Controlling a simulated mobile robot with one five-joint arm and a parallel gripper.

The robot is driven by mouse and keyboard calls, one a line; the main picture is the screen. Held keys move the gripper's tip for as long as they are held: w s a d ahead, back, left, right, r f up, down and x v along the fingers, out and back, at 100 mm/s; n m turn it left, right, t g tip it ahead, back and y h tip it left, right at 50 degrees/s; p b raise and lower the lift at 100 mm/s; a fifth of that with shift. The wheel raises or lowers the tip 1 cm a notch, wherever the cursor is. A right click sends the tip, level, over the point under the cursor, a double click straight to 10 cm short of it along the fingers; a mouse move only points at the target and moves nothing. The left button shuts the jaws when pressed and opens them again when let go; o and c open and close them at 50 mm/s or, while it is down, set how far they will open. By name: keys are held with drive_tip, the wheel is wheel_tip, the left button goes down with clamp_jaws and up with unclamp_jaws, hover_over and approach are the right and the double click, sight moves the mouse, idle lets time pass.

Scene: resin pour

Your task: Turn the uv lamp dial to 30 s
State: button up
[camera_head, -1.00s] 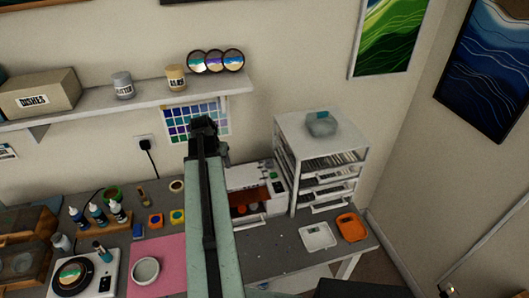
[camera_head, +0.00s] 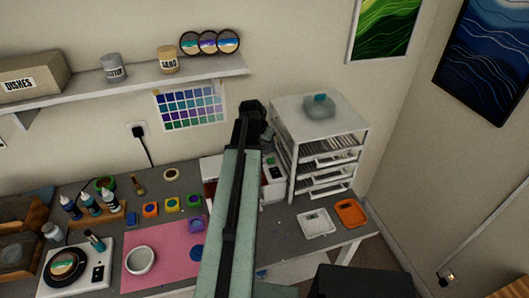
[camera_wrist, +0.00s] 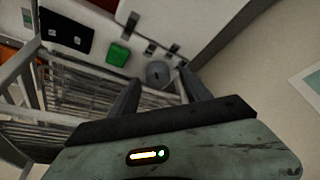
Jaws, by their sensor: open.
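The uv lamp (camera_head: 273,187) is a white box on the bench beside the drawer unit in the head view. My arm covers its middle. In the wrist view its white front panel (camera_wrist: 190,22) carries a black display (camera_wrist: 66,31), a green button (camera_wrist: 118,54) and a round grey dial (camera_wrist: 158,73). My gripper (camera_wrist: 160,80) is open, and the dial appears between its two dark fingertips. I cannot tell whether the fingers reach around the dial or stay short of it. The dial's setting is too small to read. My fingers are hidden in the head view.
A white drawer unit (camera_head: 328,130) stands close to the lamp's right. A white tray (camera_head: 316,223) and an orange tray (camera_head: 350,213) lie at the bench's right. A pink mat (camera_head: 165,255) lies at the left.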

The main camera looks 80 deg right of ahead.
drive_tip(key=shift+d+f, duration=0.2)
drive_tip(key=shift+f, duration=0.3)
drive_tip(key=shift+r, duration=0.15)
